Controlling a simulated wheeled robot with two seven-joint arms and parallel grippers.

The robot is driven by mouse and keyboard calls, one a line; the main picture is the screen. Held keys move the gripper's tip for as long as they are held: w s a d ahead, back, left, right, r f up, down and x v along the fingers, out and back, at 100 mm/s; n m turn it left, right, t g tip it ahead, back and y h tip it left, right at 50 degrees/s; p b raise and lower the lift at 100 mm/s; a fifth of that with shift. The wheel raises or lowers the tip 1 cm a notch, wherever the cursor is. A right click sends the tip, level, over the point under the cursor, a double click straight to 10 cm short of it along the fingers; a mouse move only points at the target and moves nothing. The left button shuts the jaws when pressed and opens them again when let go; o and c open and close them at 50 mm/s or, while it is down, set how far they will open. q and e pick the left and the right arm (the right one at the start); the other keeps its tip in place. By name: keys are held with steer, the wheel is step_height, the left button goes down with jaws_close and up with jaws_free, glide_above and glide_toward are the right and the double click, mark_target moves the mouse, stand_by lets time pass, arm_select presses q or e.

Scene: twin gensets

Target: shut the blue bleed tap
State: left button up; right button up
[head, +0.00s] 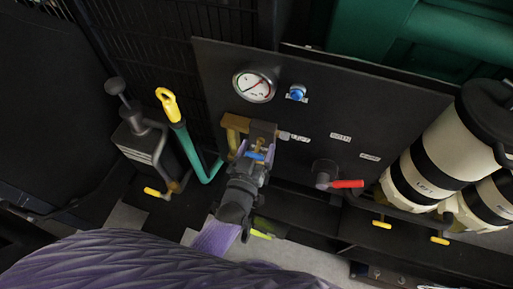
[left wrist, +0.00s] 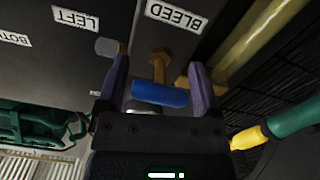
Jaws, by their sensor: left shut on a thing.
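The blue bleed tap (head: 256,156) is on a brass fitting at the lower left of the dark panel. In the left wrist view its blue handle (left wrist: 160,94) lies crosswise in front of a brass stem (left wrist: 158,66). My left gripper (head: 258,148) reaches up to it from below. In the left wrist view the purple fingers of my left gripper (left wrist: 160,84) stand at both ends of the handle and are shut on it. A BLEED label (left wrist: 177,15) is beside the tap. My right gripper is not in view.
The panel (head: 330,125) carries a gauge (head: 254,86), a blue knob (head: 297,93) and a red-handled selector (head: 347,184). A yellow-ended teal lever (head: 190,150) stands close left of my gripper. White-and-black canisters (head: 430,160) are on the right. A brass pipe (left wrist: 258,45) runs beside the tap.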

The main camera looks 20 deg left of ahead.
arm_select(q)
steer(key=o, duration=1)
steer(key=shift+o, duration=0.2)
steer(key=shift+s, duration=0.1)
steer(key=s+p, duration=0.1)
steer(key=s, duration=0.8)
steer(key=shift+s+a, duration=0.15)
steer(key=shift+s, duration=0.25)
